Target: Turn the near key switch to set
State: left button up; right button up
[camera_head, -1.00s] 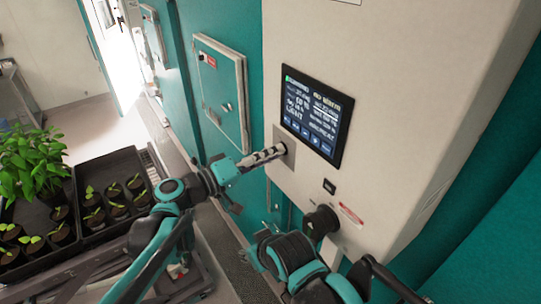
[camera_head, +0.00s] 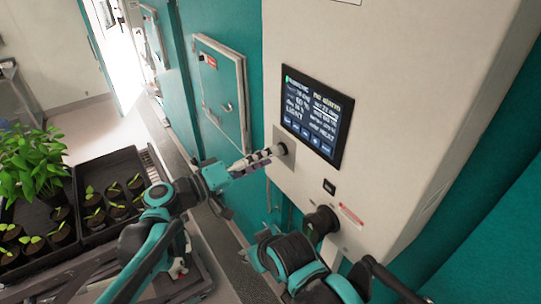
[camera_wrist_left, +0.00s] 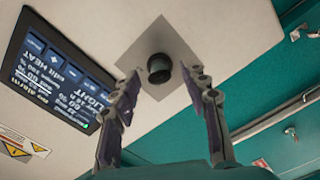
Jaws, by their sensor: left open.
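The key switch (camera_head: 281,149) is a small round dark knob on a square grey plate (camera_head: 288,138) on the pale cabinet front, left of the screen. It also shows in the left wrist view as a black knob (camera_wrist_left: 159,68) in the middle of its plate. My left gripper (camera_head: 268,154) points at it from the left, with its fingertips just short of the knob. In the left wrist view its two fingers are spread, one on each side of the knob, with nothing between them. I cannot tell which way the switch is turned.
A lit screen (camera_head: 316,117) is right of the plate. A black seedling tray (camera_head: 112,165) stands at left. A teal door panel (camera_head: 222,95) is behind.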

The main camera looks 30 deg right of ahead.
pick_arm(q)
jog(key=a, duration=1)
jog(key=shift+s, duration=0.45)
